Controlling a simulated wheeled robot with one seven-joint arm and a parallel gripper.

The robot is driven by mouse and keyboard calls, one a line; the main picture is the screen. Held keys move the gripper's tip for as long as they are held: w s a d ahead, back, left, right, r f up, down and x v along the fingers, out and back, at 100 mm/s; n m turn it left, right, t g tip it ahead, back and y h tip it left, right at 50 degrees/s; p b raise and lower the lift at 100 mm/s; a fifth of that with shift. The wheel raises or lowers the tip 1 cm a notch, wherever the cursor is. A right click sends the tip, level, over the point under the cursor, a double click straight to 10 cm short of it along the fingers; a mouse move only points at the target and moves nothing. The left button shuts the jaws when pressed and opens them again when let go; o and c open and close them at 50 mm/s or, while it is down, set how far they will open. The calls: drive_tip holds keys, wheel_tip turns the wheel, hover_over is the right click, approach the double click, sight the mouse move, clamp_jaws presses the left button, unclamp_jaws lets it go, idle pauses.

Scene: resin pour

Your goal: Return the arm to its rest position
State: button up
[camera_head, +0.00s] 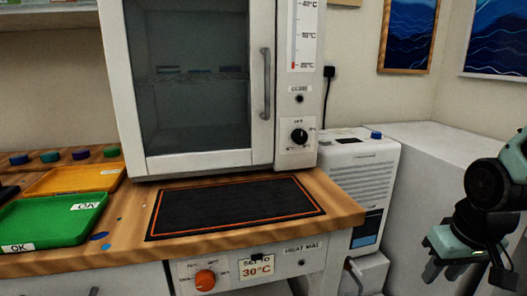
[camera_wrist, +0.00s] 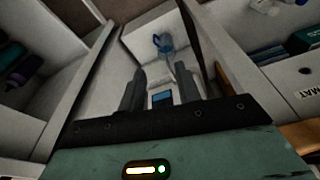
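My gripper (camera_head: 445,270) hangs at the lower right of the head view, to the right of the wooden bench and in front of the white cabinet. In the wrist view its two dark fingers (camera_wrist: 160,90) stand apart with a gap between them. No held object shows between them. My arm is folded at the right edge of the head view, partly cut off by the frame.
The wooden bench carries an oven (camera_head: 195,85), a black heat mat (camera_head: 235,205), a green tray (camera_head: 50,220) and a yellow tray (camera_head: 75,179). A white unit (camera_head: 350,165) and a white cabinet (camera_head: 440,165) stand to the right.

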drive_tip(key=s+a+r+n+g, duration=0.25)
drive_tip(key=s+a+n, duration=0.55)
drive_tip(key=s+a, duration=0.9)
wheel_tip(320, 180, up, 18)
drive_tip(key=w+a+p, duration=0.1)
drive_tip(key=w+p, duration=0.1)
drive_tip(key=p, duration=1.6)
drive_tip(key=shift+w+a+r+m+y, duration=0.2)
drive_tip(key=shift+w+a+m+y, duration=0.05)
drive_tip(key=shift+m+y, duration=0.05)
